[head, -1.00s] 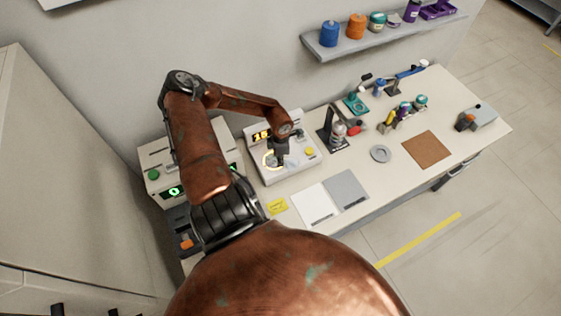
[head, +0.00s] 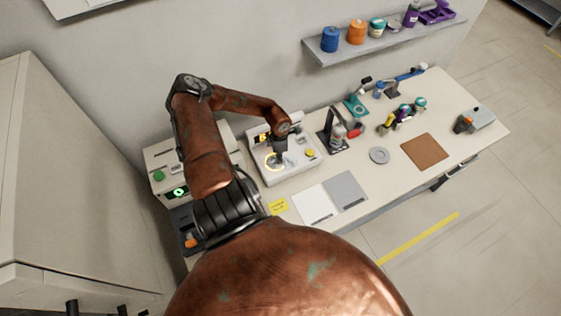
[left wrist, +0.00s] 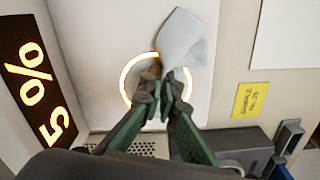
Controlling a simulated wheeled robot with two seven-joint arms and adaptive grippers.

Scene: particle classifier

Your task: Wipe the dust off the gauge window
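The gauge window is ringed by a glowing yellow-white circle (left wrist: 126,82) on the pale face of an instrument (head: 298,171). The ring also shows in the head view (head: 269,164). My left gripper (left wrist: 162,86) is over the window, its two fingers close together. A pale blue-grey cloth (left wrist: 186,40) sticks out from the fingertips and lies across the upper right of the ring. The gripper (head: 278,157) hides part of the window in the head view. An orange display (left wrist: 38,80) beside the window reads about "5 %". My right gripper is out of view.
A yellow note (head: 278,206), a white sheet (head: 313,203) and a grey pad (head: 346,189) lie in front of the instrument. A box with a green button (head: 158,176) stands to its left. A black stand (head: 327,133) stands close on its right.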

